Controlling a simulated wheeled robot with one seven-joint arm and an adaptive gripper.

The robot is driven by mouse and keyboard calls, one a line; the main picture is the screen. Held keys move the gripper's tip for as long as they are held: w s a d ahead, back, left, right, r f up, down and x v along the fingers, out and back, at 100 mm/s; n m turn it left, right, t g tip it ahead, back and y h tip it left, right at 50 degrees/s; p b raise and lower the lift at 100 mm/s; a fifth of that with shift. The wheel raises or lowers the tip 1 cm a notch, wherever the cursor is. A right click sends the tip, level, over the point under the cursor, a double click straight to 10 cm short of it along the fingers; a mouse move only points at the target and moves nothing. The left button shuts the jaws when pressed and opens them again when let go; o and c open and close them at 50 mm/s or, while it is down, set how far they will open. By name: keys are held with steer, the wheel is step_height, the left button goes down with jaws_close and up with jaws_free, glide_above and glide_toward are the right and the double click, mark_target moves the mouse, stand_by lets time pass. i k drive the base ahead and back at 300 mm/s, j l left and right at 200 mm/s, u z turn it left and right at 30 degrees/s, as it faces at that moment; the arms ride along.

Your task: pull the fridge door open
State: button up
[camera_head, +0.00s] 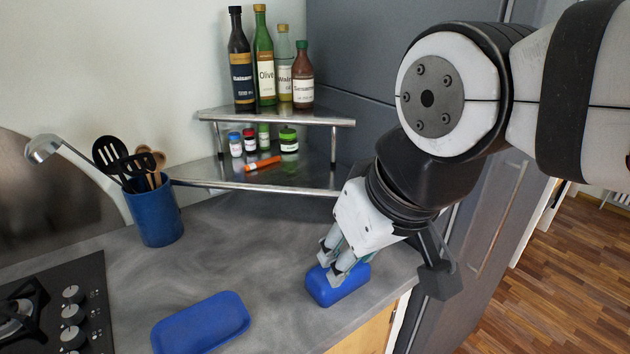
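The fridge (385,55) is the tall dark grey cabinet at the back right, beyond the shelf. A long pale vertical handle (497,215) shows on the dark front to the right of my arm. My arm hides much of that front, so I cannot tell whether the door is ajar. My gripper (331,266) points down over the right end of the counter, left of the handle and apart from it.
A two-tier metal corner shelf (220,116) holds bottles and small jars. A blue utensil pot (155,215) and a hob (75,300) stand left. A blue tray (200,325) lies on the counter (250,235) in front. Wooden floor (560,270) is clear at right.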

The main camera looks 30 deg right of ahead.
mark_target(486, 230)
steer(key=z, duration=1.55)
steer(key=k+j+z, duration=0.15)
steer(key=k+z, duration=0.35)
steer(key=i, duration=0.05)
